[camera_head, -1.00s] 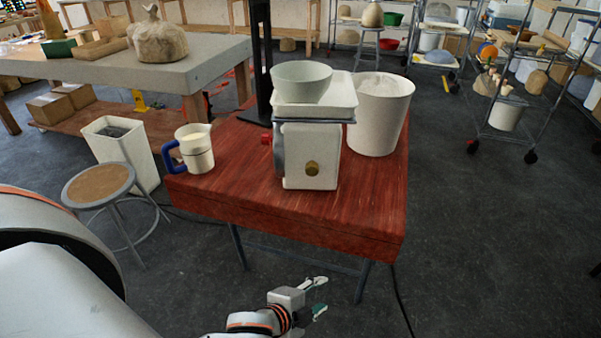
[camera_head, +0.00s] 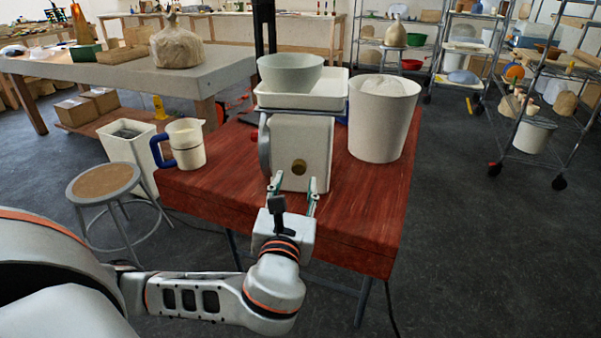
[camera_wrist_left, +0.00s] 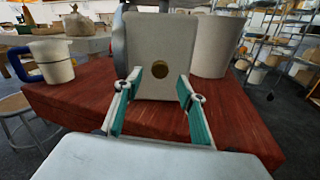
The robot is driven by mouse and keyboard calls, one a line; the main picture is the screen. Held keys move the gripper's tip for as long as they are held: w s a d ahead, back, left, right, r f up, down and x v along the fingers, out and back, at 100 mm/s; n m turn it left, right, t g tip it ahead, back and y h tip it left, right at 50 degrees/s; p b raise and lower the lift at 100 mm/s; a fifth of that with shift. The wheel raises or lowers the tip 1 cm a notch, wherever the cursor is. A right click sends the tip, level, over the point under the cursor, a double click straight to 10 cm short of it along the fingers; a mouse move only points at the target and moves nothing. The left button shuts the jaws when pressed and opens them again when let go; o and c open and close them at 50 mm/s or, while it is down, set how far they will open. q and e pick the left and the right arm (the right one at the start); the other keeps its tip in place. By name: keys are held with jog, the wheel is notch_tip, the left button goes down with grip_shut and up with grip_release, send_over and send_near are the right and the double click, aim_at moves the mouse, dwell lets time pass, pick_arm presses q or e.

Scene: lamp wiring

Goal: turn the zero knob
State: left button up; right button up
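A white scale (camera_head: 314,145) stands on the red wooden table, with a white tray (camera_head: 325,97) and a pale bowl (camera_head: 290,73) on top. My right gripper is not in view.
A white bucket (camera_head: 378,130) stands right of the scale on the table (camera_head: 220,185). A cream pitcher with a blue handle (camera_head: 186,144) stands to the left. A stool (camera_head: 103,182) and a white bin (camera_head: 130,160) are left of the table. The table's front right is clear.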

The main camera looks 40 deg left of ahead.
aim_at(299, 169)
pick_arm(q)
jog(key=b+x, duration=0.1)
jog(key=x, duration=0.5)
jog(key=shift+f, duration=0.1)
jog(key=c, duration=1.1)
